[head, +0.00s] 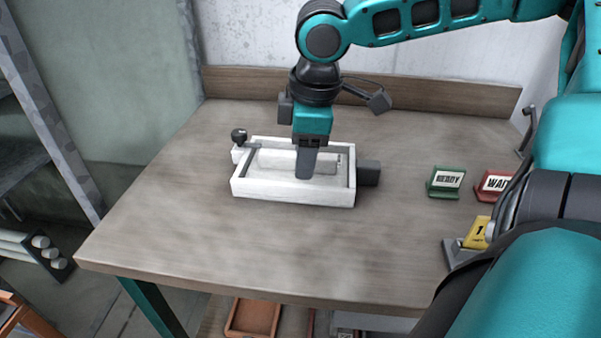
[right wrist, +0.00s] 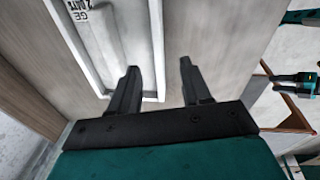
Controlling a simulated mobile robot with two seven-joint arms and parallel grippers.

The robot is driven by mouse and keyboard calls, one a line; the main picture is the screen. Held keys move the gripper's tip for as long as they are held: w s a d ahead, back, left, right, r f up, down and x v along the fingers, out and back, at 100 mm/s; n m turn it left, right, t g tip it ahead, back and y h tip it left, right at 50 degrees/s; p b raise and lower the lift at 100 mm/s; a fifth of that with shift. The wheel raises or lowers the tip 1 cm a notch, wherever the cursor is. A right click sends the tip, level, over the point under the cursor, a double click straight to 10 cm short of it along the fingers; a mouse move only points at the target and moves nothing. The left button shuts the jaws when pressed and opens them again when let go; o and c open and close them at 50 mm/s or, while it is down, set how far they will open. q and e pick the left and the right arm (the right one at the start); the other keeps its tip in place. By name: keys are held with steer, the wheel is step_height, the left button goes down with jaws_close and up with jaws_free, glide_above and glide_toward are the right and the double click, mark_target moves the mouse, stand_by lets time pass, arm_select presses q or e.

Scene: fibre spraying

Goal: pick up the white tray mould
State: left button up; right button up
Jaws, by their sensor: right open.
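The white tray mould (head: 270,190) lies on the wooden table in the head view. It is a shallow rectangular frame with a pale raised block inside and a dark knob at its back left corner. My right gripper (head: 304,176) points down over the mould, its fingers seen nearly edge-on in front of the inside. In the right wrist view the right gripper (right wrist: 159,66) has two spread dark fingers, with a white wall of the mould (right wrist: 155,30) running between them in the picture. I cannot tell whether they touch it. My left gripper is not in view.
A dark block (head: 369,173) sits at the mould's right end. A green sign (head: 446,182), a red sign (head: 491,184) and a yellow number sign (head: 477,232) stand at the right. A wooden backboard (head: 430,94) closes the table's rear. The table's left and front are clear.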

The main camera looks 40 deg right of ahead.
mark_target(301, 185)
steer(key=f, duration=0.2)
steer(key=w+f+b, duration=0.1)
steer(key=f, duration=0.2)
steer(key=f+b, duration=0.1)
steer(key=f, duration=0.1)
steer(key=shift+w+d+f, duration=0.15)
steer(key=shift+d+f, duration=0.05)
steer(key=shift+d, duration=0.1)
jaws_close()
stand_by(0.4)
steer(key=shift+w+r, duration=0.1)
steer(key=shift+r, duration=0.05)
